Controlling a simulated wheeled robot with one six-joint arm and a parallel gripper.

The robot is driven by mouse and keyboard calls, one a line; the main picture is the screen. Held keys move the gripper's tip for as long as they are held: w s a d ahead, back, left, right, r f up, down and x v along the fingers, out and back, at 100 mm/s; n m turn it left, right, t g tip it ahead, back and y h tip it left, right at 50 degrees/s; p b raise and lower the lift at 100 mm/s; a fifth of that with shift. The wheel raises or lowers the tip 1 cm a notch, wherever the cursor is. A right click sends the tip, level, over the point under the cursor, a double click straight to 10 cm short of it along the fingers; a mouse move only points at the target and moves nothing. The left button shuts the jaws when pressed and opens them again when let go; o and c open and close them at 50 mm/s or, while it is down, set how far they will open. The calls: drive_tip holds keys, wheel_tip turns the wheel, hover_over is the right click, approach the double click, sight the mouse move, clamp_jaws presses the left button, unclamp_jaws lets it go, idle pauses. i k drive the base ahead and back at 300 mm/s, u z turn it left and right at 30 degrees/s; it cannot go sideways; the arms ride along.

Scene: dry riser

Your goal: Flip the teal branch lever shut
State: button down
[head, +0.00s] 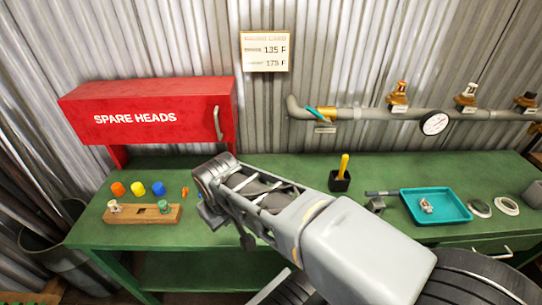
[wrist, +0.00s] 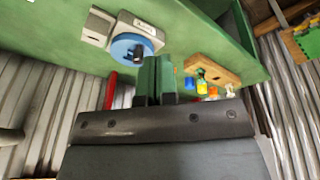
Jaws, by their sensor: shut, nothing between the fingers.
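The teal branch lever (head: 322,113) is on the grey pipe at the back wall, near the pipe's left bend. It lies slanted across the pipe, with an orange end and a small plate just below. My gripper (wrist: 155,75) shows in the wrist view with its fingers together and nothing between them. It is over the left part of the bench, well to the left of and below the lever, and apart from it. In the head view my arm hides the fingertips. The lever is not seen in the wrist view.
A red SPARE HEADS cabinet (head: 150,115) stands at the back left. The green bench (head: 290,170) holds a wooden block (head: 140,214), coloured caps, a black holder (head: 340,181) and a teal tray (head: 436,218). A gauge (head: 434,123) and several brass valves are right along the pipe. A blue disc (wrist: 130,48) lies near my fingers.

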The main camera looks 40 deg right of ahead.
sight(309, 110)
drive_tip(key=u, duration=1.85)
drive_tip(key=k, duration=0.7)
drive_tip(key=z, duration=1.25)
